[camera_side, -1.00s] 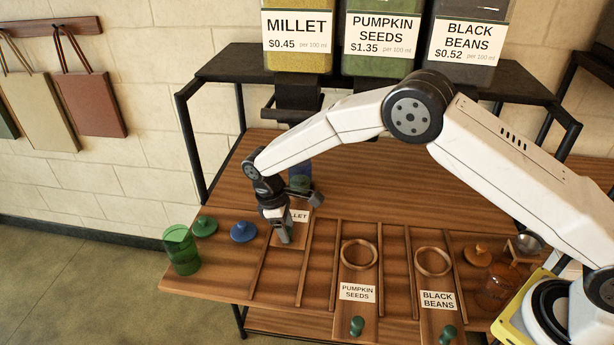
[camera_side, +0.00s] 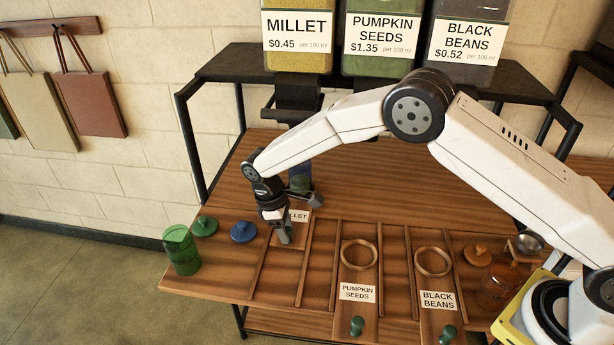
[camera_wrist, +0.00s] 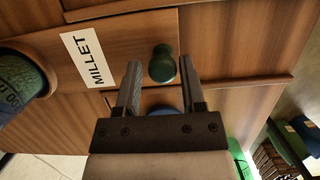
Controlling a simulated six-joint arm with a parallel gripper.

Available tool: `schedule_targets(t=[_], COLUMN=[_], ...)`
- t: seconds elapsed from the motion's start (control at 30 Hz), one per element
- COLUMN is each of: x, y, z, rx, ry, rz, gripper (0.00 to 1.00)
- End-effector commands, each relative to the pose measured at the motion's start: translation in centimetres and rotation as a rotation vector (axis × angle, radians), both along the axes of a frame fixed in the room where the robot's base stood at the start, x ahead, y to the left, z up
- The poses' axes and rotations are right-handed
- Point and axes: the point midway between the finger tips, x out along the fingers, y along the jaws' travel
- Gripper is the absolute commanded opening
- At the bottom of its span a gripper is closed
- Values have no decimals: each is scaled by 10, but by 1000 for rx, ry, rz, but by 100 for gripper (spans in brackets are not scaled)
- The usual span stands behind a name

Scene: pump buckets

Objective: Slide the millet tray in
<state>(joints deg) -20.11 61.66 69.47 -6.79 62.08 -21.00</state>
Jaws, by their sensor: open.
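The millet tray (camera_wrist: 50,45) is a wooden slide with a white MILLET label (camera_side: 298,215), set deep between its rails, well behind the front ends of the other two trays. Its green knob (camera_wrist: 162,64) shows in the wrist view between the fingertips, nearer the right one. My gripper (camera_wrist: 160,72) is open around the knob; I cannot tell whether a finger touches it.
The pumpkin seeds tray (camera_side: 358,276) and black beans tray (camera_side: 436,285) sit to the right with empty rings. A green cup (camera_side: 181,250), a green lid (camera_side: 204,226) and a blue lid (camera_side: 243,231) stand to the left. Dark shelf legs flank the dispensers.

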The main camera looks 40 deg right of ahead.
Motion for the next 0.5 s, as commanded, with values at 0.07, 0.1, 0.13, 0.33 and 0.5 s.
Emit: schedule_targets(t=[0.07,0.1,0.13,0.33,0.5], x=[0,0,0,0,0], y=[0,0,0,0,0], z=[3,6,7,22,34], rx=[1,1,1,1,1], ry=[-1,-1,-1,-1,-1], rz=[0,0,0,0,0], gripper=[51,51,51,51,51])
